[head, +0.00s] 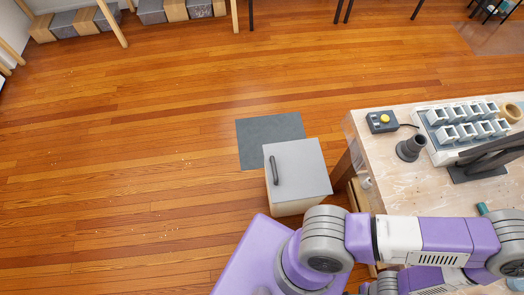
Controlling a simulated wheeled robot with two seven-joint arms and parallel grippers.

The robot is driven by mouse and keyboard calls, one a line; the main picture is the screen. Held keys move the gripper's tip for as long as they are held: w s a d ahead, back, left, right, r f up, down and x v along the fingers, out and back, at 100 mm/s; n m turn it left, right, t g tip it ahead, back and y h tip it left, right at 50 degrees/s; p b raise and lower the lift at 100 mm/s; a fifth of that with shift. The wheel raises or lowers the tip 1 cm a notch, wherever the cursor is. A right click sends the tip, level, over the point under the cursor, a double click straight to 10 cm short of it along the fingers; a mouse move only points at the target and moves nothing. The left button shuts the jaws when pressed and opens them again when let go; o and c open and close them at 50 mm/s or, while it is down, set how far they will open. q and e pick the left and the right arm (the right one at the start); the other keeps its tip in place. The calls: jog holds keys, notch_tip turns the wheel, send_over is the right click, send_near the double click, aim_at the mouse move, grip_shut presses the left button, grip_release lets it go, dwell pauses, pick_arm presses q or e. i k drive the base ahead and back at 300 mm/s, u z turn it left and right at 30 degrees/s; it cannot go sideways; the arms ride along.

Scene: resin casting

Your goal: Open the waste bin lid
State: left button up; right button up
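The waste bin (302,205) stands on the wood floor beside the left side of the workbench. It has a pale cream body. Its light grey lid (303,168) lies flat on top and looks shut. A dark bar handle (274,170) runs along the lid's left edge. Nothing touches the lid or handle. Purple, white and grey links of my arm reach across the lower right, in front of the bench and close to the bin's near side. Neither of my grippers shows in the head view.
The workbench (385,185) holds a tray of white moulds (440,152), a control box with a yellow button (383,121), a dark grey cup-like piece (410,148) and a black stand (474,171). A grey mat (262,130) lies behind the bin. Floor to its left is clear.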

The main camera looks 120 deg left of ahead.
aim_at(296, 169)
jog(key=z, duration=0.3)
jog(key=k, duration=2.6)
jog(key=u, duration=1.65)
jog(key=i, duration=0.5)
jog(key=z, duration=0.1)
